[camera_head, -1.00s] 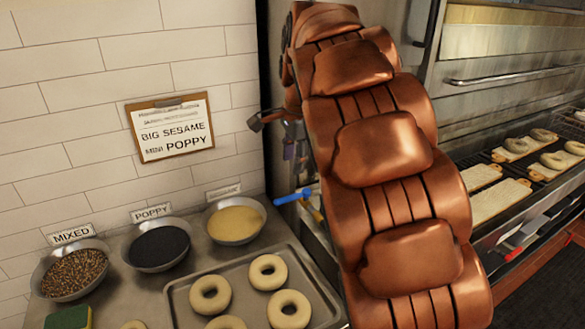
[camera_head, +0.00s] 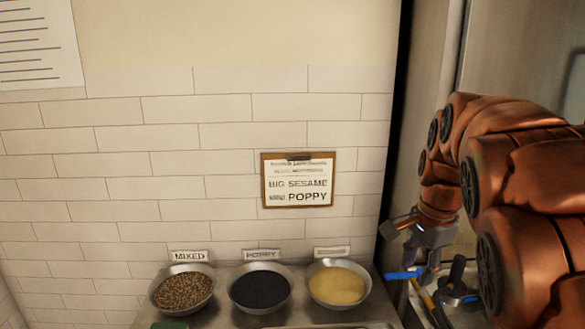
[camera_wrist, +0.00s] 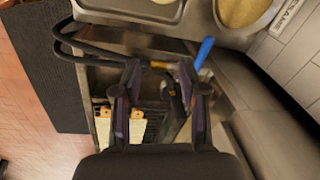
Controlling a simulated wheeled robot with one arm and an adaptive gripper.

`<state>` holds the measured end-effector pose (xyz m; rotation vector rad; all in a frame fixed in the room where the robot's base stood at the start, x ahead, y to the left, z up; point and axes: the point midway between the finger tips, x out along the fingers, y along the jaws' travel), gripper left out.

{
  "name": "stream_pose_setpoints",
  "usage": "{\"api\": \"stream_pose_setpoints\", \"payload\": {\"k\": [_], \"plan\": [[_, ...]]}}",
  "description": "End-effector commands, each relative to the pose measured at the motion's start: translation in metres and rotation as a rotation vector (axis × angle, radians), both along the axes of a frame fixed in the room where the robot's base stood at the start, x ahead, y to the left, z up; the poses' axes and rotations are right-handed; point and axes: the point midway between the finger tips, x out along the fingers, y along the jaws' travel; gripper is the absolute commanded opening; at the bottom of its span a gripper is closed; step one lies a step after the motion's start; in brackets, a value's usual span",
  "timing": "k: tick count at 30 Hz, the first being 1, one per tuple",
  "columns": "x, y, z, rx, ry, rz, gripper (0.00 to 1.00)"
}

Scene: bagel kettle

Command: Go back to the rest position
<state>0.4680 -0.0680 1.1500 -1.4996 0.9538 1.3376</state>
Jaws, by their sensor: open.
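My gripper (camera_head: 428,250) hangs at the right of the head view at the end of my copper-coloured arm, beside the counter's right end. In the wrist view my gripper (camera_wrist: 160,72) points down with its two dark fingers apart and nothing between the tips. A blue-handled tool (camera_head: 404,274) shows close to the gripper in the head view. Its blue handle (camera_wrist: 204,50) lies just right of the fingers in the wrist view. Whether the fingers touch it cannot be told.
Bowls of mixed seeds (camera_head: 183,291), poppy (camera_head: 261,289) and pale sesame (camera_head: 338,285) stand along the tiled wall. A clipboard sign (camera_head: 298,180) hangs above. A dark hose (camera_wrist: 85,52) and boards (camera_wrist: 136,131) lie below the gripper. A dark floor mat (camera_wrist: 55,85) is at left.

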Motion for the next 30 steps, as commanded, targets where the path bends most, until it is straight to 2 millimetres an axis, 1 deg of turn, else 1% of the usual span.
{"api": "stream_pose_setpoints", "payload": {"k": [1,8,9,11,12,14,15,17,18,21,24,27,30], "plan": [[-0.018,0.007,-0.005,-0.002,0.015,0.060,0.42],[-0.091,0.029,-0.037,-0.014,0.080,0.365,0.42],[-0.104,0.033,-0.043,-0.013,0.092,0.422,0.42],[-0.124,0.039,-0.052,-0.014,0.111,0.510,0.42],[-0.137,0.042,-0.059,-0.013,0.121,0.570,0.42],[-0.157,0.047,-0.069,-0.014,0.136,0.661,0.42],[-0.171,0.051,-0.076,-0.009,0.149,0.725,0.42],[-0.192,0.056,-0.086,-0.007,0.165,0.821,0.42],[-0.206,0.058,-0.093,-0.004,0.177,0.883,0.42],[-0.235,0.064,-0.109,0.001,0.202,1.029,0.42],[-0.257,0.067,-0.121,0.005,0.217,1.144,0.42],[-0.272,0.068,-0.129,0.010,0.230,1.218,0.42],[-0.278,0.068,-0.132,0.010,0.235,1.253,0.42]]}}
